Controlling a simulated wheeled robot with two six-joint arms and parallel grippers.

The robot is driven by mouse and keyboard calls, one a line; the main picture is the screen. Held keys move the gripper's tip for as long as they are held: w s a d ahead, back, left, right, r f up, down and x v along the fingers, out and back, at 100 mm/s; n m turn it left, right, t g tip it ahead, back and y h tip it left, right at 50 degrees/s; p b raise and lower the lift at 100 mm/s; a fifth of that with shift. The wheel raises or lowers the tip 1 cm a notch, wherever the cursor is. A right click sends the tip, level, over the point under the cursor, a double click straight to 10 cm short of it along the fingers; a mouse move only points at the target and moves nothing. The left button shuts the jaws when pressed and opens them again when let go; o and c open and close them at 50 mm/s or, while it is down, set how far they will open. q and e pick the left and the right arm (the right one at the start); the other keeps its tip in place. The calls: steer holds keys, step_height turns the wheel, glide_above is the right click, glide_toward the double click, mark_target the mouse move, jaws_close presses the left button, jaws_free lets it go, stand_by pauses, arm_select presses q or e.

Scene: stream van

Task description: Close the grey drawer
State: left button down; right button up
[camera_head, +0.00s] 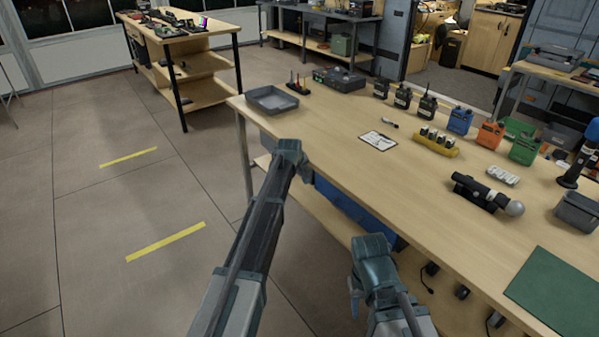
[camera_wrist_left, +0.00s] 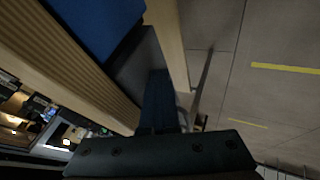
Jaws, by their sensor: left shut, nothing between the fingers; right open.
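The grey drawer (camera_head: 268,143) is under the far left end of the wooden workbench (camera_head: 330,130), mostly hidden behind my left arm. In the left wrist view a grey panel (camera_wrist_left: 140,68), apparently this drawer, sits beside a blue drawer (camera_wrist_left: 98,22). The blue drawer also shows under the bench in the head view (camera_head: 350,206). How far the grey drawer stands out is unclear. My left gripper (camera_wrist_left: 158,98) is shut and empty, close to the grey panel; contact cannot be told. My right gripper (camera_head: 355,292) is open and empty, beside the bench's near edge.
On the bench are a grey tray (camera_head: 271,100), a clipboard (camera_head: 378,141), several radios, a yellow battery rack (camera_head: 436,144), a black flashlight (camera_head: 480,190) and a green mat (camera_head: 555,287). A lower shelf (camera_head: 325,222) runs underneath. The floor at left is clear.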

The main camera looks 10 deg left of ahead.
arm_select(q)
steer(key=shift+w+d+r, duration=0.1)
steer(key=shift+w+d, duration=0.1)
steer(key=shift+w, duration=0.05)
steer(key=s+a+r+p, duration=0.3)
steer(key=s+r+p, duration=0.4)
steer(key=s+p, duration=0.1)
steer(key=shift+s+a+r, duration=0.15)
steer(key=shift+s+r, duration=0.25)
steer(key=shift+s, duration=0.35)
arm_select(e)
step_height(320, 180, up, 8)
steer(key=a, duration=0.1)
